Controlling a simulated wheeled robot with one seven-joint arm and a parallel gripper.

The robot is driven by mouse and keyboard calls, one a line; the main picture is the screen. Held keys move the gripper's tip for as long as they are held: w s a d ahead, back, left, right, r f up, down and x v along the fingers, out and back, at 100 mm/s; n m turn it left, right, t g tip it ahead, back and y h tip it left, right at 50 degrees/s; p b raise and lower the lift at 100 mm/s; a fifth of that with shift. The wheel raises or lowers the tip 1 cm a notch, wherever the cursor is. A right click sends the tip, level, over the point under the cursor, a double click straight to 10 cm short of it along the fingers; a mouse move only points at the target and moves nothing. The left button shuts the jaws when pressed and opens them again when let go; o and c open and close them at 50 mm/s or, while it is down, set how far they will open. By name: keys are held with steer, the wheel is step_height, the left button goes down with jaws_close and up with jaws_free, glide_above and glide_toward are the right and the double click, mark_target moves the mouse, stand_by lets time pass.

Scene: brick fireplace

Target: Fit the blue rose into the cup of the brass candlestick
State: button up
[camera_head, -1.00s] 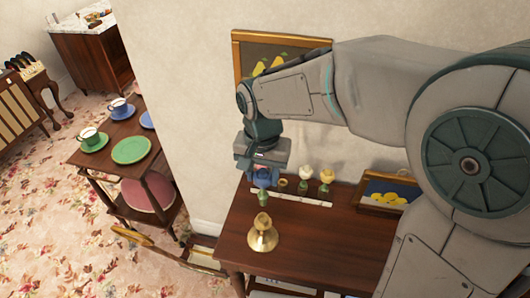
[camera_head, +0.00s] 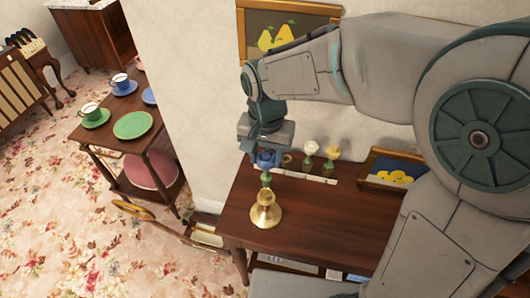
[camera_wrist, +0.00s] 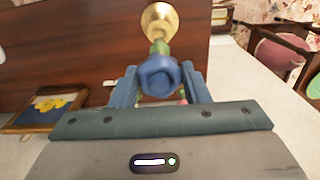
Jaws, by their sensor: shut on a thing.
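The blue rose (camera_head: 266,158) has a blue head and a short green stem, which points down. My gripper (camera_head: 265,154) is shut on the rose, holding it upright over the brass candlestick (camera_head: 265,214). The candlestick stands upright near the table's left end. In the head view the stem's lower end lines up with the candlestick's top; I cannot tell whether it touches or is inside the cup. In the wrist view the rose head (camera_wrist: 159,75) sits between both fingers and hides most of the stem, with the candlestick (camera_wrist: 160,20) beyond it.
A white flower (camera_head: 310,148) and a yellow flower (camera_head: 332,152) stand in a pale rack (camera_head: 318,179) at the table's back, beside an empty-looking ring. A framed picture (camera_head: 395,170) leans at the right. The table top (camera_head: 320,220) is clear around the candlestick.

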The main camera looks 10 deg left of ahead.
mark_target(266, 178)
steer(key=shift+f+b, duration=0.65)
steer(key=shift+f, duration=0.55)
steer(key=shift+f+b, duration=1.65)
steer(key=shift+f, duration=0.1)
stand_by(0.7)
steer(key=o, duration=0.9)
steer(key=shift+r, duration=0.15)
step_height(266, 178, up, 14)
steer(key=shift+f, duration=0.15)
